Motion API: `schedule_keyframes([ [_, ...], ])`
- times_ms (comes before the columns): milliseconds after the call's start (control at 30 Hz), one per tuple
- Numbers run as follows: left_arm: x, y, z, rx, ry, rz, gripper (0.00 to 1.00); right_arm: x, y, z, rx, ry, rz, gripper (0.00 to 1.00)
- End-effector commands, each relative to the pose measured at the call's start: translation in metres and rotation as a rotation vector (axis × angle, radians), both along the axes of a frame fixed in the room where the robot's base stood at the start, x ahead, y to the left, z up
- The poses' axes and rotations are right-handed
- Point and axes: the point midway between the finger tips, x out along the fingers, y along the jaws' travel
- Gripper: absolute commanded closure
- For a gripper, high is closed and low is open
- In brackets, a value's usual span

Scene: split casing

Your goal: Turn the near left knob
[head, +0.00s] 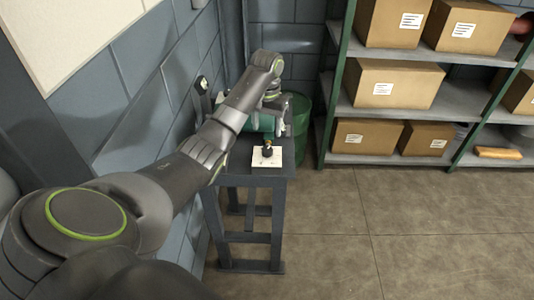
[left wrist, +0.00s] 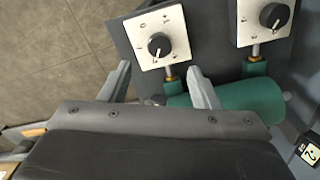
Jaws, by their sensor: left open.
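Two white dial plates with black knobs show in the left wrist view. One knob (left wrist: 159,45) sits left of centre on its plate (left wrist: 146,22), and the other knob (left wrist: 273,15) is at the upper right, its plate cut by the frame edge. In the head view one knob (head: 267,151) on a white plate (head: 272,162) shows at the stand's near end; the other is not visible there, and my arm covers that stretch. My left gripper (left wrist: 161,84) is open and empty, its fingertips just below the left-hand plate, apart from both knobs. My right gripper is not in view.
A green cylinder (left wrist: 235,105) with pipes lies beside the plates. The dark stand (head: 247,178) is against the left wall. A green drum (head: 299,120) stands behind it, and a shelf (head: 465,102) with boxes is at right. Floor right of the stand is clear.

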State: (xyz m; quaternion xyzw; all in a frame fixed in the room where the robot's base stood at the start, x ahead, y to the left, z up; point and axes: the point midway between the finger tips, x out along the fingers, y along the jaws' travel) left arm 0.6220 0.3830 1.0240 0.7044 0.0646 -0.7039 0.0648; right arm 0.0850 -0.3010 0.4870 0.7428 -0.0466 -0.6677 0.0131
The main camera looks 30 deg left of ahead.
Motion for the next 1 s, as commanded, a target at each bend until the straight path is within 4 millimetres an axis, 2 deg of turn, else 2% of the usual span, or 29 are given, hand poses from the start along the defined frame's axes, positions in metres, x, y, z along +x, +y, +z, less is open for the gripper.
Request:
schedule_keyframes([
  [200,-0.001,-0.001,-0.046,-0.002,0.006,0.001,0.44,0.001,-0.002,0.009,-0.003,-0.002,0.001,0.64],
  [400,0.000,-0.001,-0.075,-0.001,0.003,0.001,0.44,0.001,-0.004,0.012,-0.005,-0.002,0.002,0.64],
  [600,0.000,0.000,-0.086,0.000,0.001,0.000,0.44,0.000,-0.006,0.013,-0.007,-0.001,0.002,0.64],
  [833,0.000,0.000,-0.087,0.000,0.000,0.000,0.44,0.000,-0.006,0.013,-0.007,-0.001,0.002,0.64],
  [867,0.000,0.000,-0.087,0.000,0.001,0.000,0.45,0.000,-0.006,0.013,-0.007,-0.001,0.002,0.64],
  [1000,0.000,0.000,-0.087,0.000,0.001,0.000,0.64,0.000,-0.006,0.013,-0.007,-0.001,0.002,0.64],
])
